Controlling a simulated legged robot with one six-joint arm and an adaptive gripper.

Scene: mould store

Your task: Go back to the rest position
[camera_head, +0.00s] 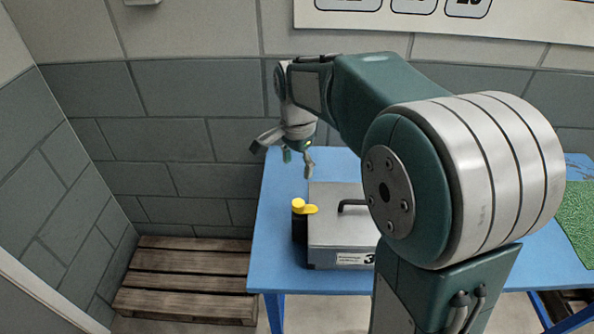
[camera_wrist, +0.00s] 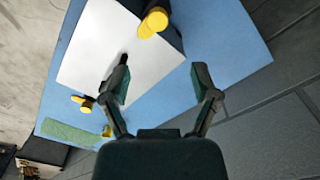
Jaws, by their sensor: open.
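My gripper (camera_head: 298,160) hangs in the air above the back left part of the blue table (camera_head: 274,222), near the wall, in the head view. Its fingers are apart with nothing between them, as the wrist view (camera_wrist: 160,82) also shows. Below it on the table is a grey metal box (camera_head: 335,229) with a dark handle and a label with a 3. The box top shows pale in the wrist view (camera_wrist: 115,45). My arm hides the box's right part in the head view.
A black piece with a yellow top (camera_head: 303,207) stands at the box's left side. A green mat (camera_head: 579,220) lies at the table's right. A wooden pallet (camera_head: 185,280) is on the floor at left. A block wall (camera_head: 180,115) stands close behind the table.

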